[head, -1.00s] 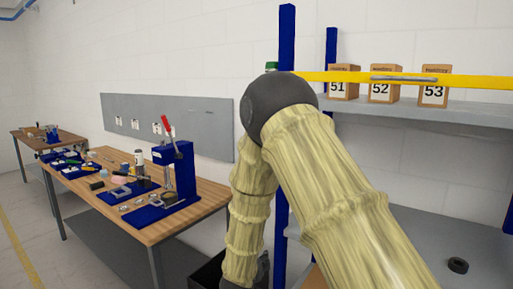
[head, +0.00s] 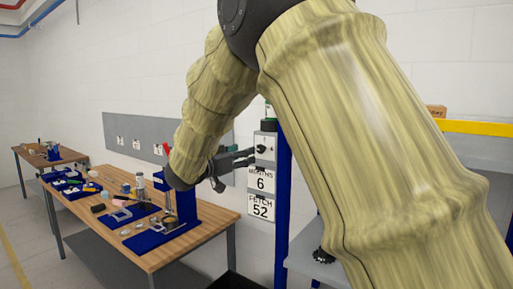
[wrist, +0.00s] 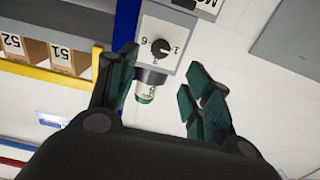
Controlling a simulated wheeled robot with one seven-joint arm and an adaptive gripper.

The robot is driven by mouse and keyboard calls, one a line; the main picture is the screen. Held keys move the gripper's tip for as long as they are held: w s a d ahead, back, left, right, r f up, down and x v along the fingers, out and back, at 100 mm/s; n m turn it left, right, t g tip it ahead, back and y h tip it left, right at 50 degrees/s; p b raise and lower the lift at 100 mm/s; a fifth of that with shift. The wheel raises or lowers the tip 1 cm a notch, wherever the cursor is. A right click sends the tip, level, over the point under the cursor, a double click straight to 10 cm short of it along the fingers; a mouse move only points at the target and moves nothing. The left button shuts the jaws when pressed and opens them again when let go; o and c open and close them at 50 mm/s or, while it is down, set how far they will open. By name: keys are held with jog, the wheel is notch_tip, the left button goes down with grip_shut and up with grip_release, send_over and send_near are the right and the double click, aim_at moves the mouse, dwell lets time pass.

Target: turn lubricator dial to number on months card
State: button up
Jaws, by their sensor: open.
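The lubricator (head: 265,140) is a pale grey box with a green-banded bottle, mounted beside a blue post. Its black dial (wrist: 162,47) shows in the wrist view with small numbers around it; the pointer's exact setting is too small to read. The months card (head: 261,181) hangs below it in the head view and reads 6. My gripper (wrist: 162,62) is open and empty. Its two fingers appear on either side of the dial in the wrist view, apart from it. In the head view my gripper (head: 236,160) reaches in from the left of the lubricator.
A card reading FETCH 52 (head: 261,209) hangs under the months card. The blue post (head: 283,200) and a shelf with a yellow front edge (head: 475,128) stand to the right. A wooden workbench (head: 150,259) holding blue fixtures is at left.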

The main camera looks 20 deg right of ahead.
aim_at(260, 148)
jog(key=p+x, duration=0.3)
jog(key=x, duration=0.4)
jog(key=shift+w+d+r+p, duration=0.15)
jog(key=shift+w+d+p, duration=0.15)
jog(key=shift+w+d, duration=0.35)
jog(key=shift+d, duration=0.2)
jog(key=c, duration=1)
